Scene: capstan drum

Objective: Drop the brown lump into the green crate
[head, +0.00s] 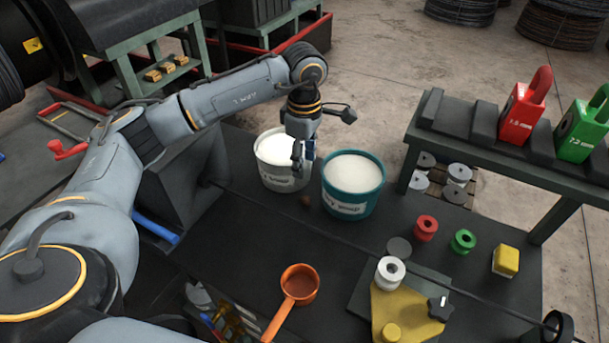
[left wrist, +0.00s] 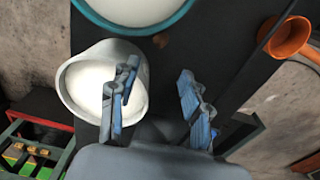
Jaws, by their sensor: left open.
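The brown lump (head: 305,200) is small and lies on the dark bench top in front of the gap between a white bucket and a teal bucket. It also shows in the left wrist view (left wrist: 161,40), beside the teal bucket's rim. My left gripper (head: 303,158) hangs downward over the buckets, just above and behind the lump. In the left wrist view its blue fingers (left wrist: 158,98) are spread apart with nothing between them. One finger overlaps the white bucket there. My right gripper is not in view.
The white bucket (head: 280,178) and teal bucket (head: 352,197) hold white powder. An orange ladle (head: 299,285) lies in front. Red (head: 426,228) and green (head: 463,241) spools and a yellow block (head: 506,261) stand right. A green-framed stand (head: 150,68) is behind.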

